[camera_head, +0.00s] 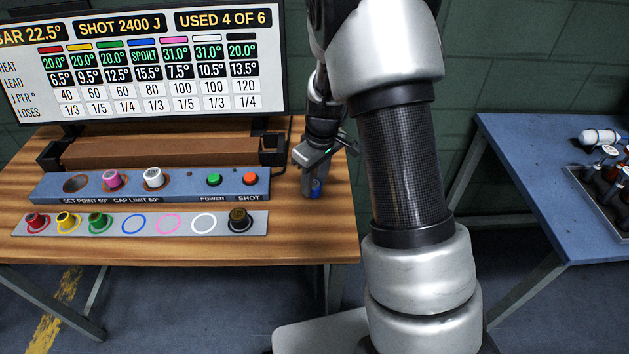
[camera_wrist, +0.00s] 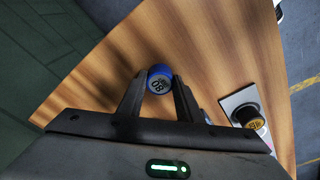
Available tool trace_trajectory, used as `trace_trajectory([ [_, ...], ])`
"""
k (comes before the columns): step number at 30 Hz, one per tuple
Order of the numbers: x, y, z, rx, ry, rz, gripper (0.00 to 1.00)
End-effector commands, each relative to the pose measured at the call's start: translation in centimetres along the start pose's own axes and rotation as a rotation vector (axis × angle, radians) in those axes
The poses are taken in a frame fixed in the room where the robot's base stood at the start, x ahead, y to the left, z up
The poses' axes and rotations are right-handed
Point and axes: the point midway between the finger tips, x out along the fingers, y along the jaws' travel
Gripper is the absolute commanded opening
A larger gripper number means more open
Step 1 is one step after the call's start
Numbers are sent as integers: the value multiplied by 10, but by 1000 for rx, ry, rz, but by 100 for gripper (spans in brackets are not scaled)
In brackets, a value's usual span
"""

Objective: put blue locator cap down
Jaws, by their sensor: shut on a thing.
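The blue locator cap (camera_head: 316,188) is between the fingertips of my gripper (camera_head: 313,184) at the right end of the wooden table. I cannot tell whether the cap touches the wood. A blue ring (camera_head: 133,225) on the grey strip (camera_head: 185,235) is bare. The screen (camera_head: 150,60) reads SPOILT in the blue column.
Red (camera_head: 37,221), yellow (camera_head: 68,221), green (camera_head: 98,220) and black (camera_head: 240,218) caps stand on the strip. Pink (camera_head: 112,179) and white (camera_head: 153,176) caps sit in the blue panel (camera_head: 180,190), beside an empty hole (camera_head: 76,184). Wood around my gripper is clear.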

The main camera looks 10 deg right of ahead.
Motion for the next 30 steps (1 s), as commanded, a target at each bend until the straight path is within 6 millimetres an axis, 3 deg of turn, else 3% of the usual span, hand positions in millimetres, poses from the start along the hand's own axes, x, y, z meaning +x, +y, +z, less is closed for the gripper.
trace_trajectory([
  [1, 4, 0, 0, 0, 0, 0, 9],
  [2, 2, 0, 0, 0, 0, 0, 37],
  [5, 2, 0, 0, 0, 0, 0, 51],
  [17, -8, 0, -1, 0, 2, 1, 51],
  [30, -97, 1, -1, 1, 3, 2, 51],
])
